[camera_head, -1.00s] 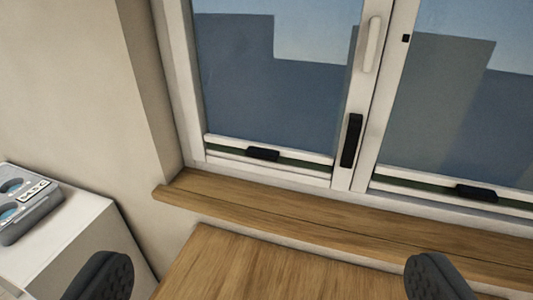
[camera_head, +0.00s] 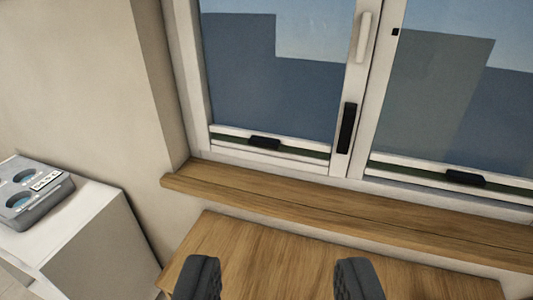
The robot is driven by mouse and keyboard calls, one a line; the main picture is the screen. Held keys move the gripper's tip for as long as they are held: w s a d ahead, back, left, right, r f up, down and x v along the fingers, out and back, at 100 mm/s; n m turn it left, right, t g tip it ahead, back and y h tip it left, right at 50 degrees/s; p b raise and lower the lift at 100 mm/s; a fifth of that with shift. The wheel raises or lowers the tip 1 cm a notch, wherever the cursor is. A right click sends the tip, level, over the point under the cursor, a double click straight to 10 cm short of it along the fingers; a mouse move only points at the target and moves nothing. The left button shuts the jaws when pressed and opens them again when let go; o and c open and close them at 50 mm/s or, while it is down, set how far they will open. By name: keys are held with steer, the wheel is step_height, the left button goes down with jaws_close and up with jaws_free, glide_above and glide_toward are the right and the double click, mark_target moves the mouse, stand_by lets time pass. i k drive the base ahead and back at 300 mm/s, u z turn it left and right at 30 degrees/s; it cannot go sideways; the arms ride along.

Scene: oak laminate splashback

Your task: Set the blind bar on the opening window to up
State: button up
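The opening window (camera_head: 347,90), with a white handle (camera_head: 364,38) on its right upright, is at the upper middle and looks closed. Its blind bar (camera_head: 305,153) is a pale rail low across the glass, near the bottom of the frame, with a small black grip (camera_head: 264,142). My gripper (camera_head: 278,279) is at the bottom of the view, its two dark fingers apart and nothing between them. It appears below the bar in the picture, over the wooden surface, not touching the bar.
A second pane on the right has a similar bar with a black grip (camera_head: 466,178). A wooden sill (camera_head: 330,210) runs under the window, above a wooden top (camera_head: 270,255). A grey device (camera_head: 35,190) stands on a white cabinet (camera_head: 90,215) at left.

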mark_target(264, 139)
steer(key=u, duration=0.2)
steer(key=k, duration=0.2)
steer(key=z, duration=0.45)
steer(key=i, duration=1.2)
steer(key=u, duration=0.45)
